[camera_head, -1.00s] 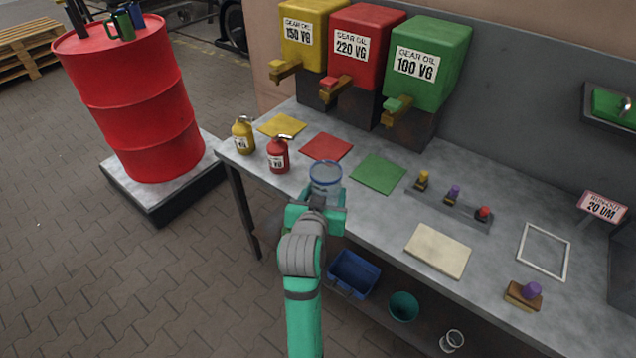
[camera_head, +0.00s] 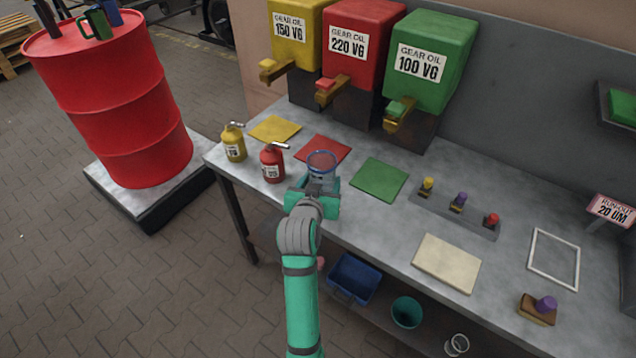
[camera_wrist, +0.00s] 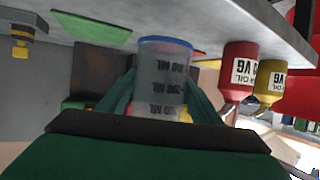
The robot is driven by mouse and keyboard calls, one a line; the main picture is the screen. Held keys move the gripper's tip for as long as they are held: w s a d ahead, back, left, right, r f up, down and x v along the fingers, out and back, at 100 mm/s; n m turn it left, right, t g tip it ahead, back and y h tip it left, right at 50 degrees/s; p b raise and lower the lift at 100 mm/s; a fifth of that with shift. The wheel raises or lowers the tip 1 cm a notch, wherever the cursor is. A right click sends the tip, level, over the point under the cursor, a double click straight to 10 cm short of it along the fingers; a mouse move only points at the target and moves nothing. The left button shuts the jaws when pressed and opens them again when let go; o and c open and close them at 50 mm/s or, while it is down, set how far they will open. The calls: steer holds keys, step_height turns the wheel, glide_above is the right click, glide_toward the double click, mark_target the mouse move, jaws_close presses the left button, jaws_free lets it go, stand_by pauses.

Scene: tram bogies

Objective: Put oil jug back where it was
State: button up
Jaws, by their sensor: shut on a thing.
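A clear jug with a blue rim (camera_head: 322,163) and printed ML marks is held in my gripper (camera_head: 313,192). It also shows in the wrist view (camera_wrist: 163,75), between the two green fingers. My gripper is shut on it, over the front part of the workbench (camera_head: 345,208). The jug overlaps the near part of the red mat (camera_head: 328,146) in the head view. Whether it touches the bench cannot be told. My fingers hide its lower part in the head view.
A red can (camera_head: 271,165) and a yellow can (camera_head: 234,146) stand close left of the jug. A green mat (camera_head: 379,180) lies to its right. Gear oil dispensers (camera_head: 360,50) stand behind. A stamp rack (camera_head: 455,212) is farther right. A red drum (camera_head: 118,110) stands left.

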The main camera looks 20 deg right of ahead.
steer(key=shift+w+d+f, duration=0.1)
steer(key=shift+w+f, duration=0.25)
steer(key=shift+f, duration=0.1)
steer(key=f, duration=0.3)
steer(key=shift+w, duration=0.35)
steer(key=shift+f, duration=0.4)
steer(key=shift+f, duration=0.15)
steer(key=o, duration=1.3)
steer(key=shift+c, duration=0.2)
